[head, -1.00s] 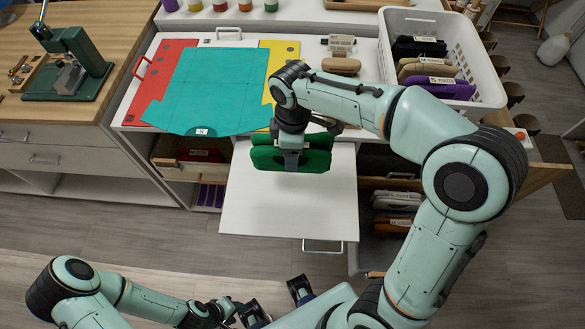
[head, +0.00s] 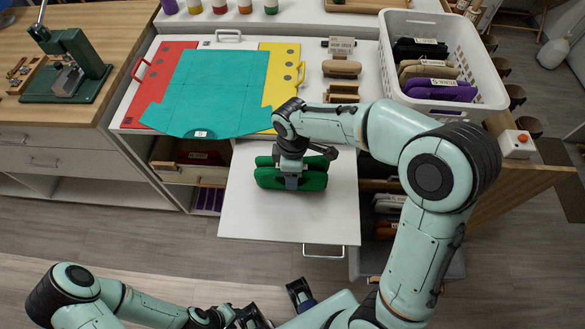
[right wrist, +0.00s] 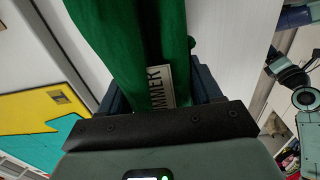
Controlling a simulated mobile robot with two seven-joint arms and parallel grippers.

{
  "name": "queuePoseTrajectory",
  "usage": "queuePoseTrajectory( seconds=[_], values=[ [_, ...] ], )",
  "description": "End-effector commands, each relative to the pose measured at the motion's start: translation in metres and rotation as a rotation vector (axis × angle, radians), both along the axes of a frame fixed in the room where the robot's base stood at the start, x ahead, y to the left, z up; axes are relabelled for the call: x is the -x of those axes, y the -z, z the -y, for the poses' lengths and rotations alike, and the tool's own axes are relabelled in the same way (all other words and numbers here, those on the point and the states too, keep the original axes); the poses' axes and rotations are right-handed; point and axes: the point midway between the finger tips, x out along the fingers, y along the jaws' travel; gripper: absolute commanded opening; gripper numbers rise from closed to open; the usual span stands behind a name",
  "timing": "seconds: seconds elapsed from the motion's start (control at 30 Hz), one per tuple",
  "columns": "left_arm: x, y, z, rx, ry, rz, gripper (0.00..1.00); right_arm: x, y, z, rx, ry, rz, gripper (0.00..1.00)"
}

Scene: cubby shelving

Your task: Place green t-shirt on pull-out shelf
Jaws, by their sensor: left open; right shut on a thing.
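The folded green t-shirt (head: 291,178) is in my right gripper (head: 291,182), over the white pull-out shelf (head: 290,222). The right gripper is shut on it from above. In the right wrist view the green t-shirt (right wrist: 130,50) lies between the fingers, with a label partly reading "MMER". I cannot tell whether the shirt touches the shelf. My left gripper (head: 272,304) is open and empty at the bottom of the head view, in front of the shelf.
A teal t-shirt (head: 215,90) lies spread on the folding board with red (head: 165,75) and yellow (head: 283,65) panels behind the shelf. A white basket (head: 450,40) with folded clothes stands at the back right. The shelf's front part is clear.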

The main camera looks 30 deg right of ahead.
Motion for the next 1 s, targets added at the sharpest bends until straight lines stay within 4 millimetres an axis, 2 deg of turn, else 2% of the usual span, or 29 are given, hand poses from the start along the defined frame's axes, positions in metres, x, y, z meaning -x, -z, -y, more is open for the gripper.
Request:
queuePoseTrajectory(
  seconds=[0.03, 0.07, 0.1, 0.13, 0.43, 0.57, 1.0],
  values=[
    [0.001, 0.002, 0.0, 0.0, 0.0, -0.001, 0.43, 0.0, 0.003, 0.0, 0.0, 0.0, 0.0, 0.29],
    [0.001, 0.002, 0.0, 0.0, 0.0, -0.001, 0.43, 0.0, 0.003, 0.0, 0.001, 0.0, -0.001, 0.7],
    [0.001, 0.001, 0.0, 0.0, 0.0, -0.001, 0.43, 0.0, 0.002, 0.0, 0.001, 0.0, -0.001, 0.83],
    [0.001, 0.001, 0.0, 0.0, 0.0, -0.001, 0.43, 0.0, 0.002, 0.0, 0.001, 0.0, -0.001, 0.89],
    [0.0, 0.0, 0.0, 0.0, 0.0, 0.0, 0.43, 0.0, 0.0, 0.0, 0.0, 0.0, 0.0, 0.89],
    [-0.001, -0.003, 0.0, 0.0, 0.0, 0.001, 0.43, -0.001, -0.011, 0.0, -0.001, 0.0, 0.003, 0.89],
    [-0.007, -0.017, 0.0, 0.0, 0.0, 0.008, 0.43, -0.001, -0.1, 0.0, -0.001, 0.0, 0.004, 0.89]
  ],
)
